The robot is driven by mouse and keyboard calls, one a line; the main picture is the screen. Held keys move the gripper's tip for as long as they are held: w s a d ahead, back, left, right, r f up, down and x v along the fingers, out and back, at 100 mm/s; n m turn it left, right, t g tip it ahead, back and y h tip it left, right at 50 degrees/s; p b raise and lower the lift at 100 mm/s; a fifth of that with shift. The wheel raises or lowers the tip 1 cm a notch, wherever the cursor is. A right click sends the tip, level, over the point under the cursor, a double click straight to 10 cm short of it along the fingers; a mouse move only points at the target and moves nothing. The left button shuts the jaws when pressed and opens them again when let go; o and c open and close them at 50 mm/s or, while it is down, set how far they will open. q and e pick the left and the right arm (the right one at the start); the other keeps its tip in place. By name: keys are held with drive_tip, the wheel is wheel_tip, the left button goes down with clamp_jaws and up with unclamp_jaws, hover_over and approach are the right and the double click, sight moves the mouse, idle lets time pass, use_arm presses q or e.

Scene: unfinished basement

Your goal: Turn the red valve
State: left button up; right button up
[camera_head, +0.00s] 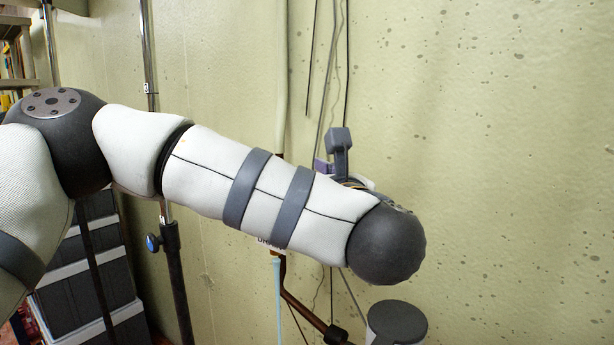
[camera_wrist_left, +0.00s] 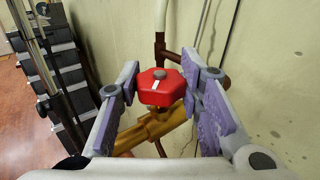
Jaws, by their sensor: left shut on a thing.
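The red valve (camera_wrist_left: 160,94) is an angular red knob with a white mark and a grey centre. It sits on a brass-coloured pipe fitting (camera_wrist_left: 150,130) in the left wrist view. My left gripper (camera_wrist_left: 160,74) has its two purple-padded fingers on either side of the knob, shut on it. In the head view my left arm reaches across to the wall and hides the valve and most of the gripper. My right gripper is in neither view.
A pale, speckled wall (camera_head: 500,150) stands behind the valve. Copper-brown pipe (camera_head: 300,303) runs beside it. A dark stand pole (camera_head: 176,270) and stacked dark grey boxes (camera_head: 88,290) stand at left. Thin cables hang on the wall.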

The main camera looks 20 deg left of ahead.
use_arm(q)
drive_tip(key=shift+r+n+g+y, duration=0.2)
drive_tip(key=shift+n+g+y, duration=0.75)
drive_tip(key=shift+y, duration=0.25)
drive_tip(key=shift+n+y, duration=0.25)
drive_tip(key=shift+y, duration=0.05)
drive_tip(key=o, duration=1.2)
drive_tip(key=shift+w+a, duration=0.1)
drive_tip(key=shift+f, duration=0.1)
drive_tip(key=v, duration=1.2)
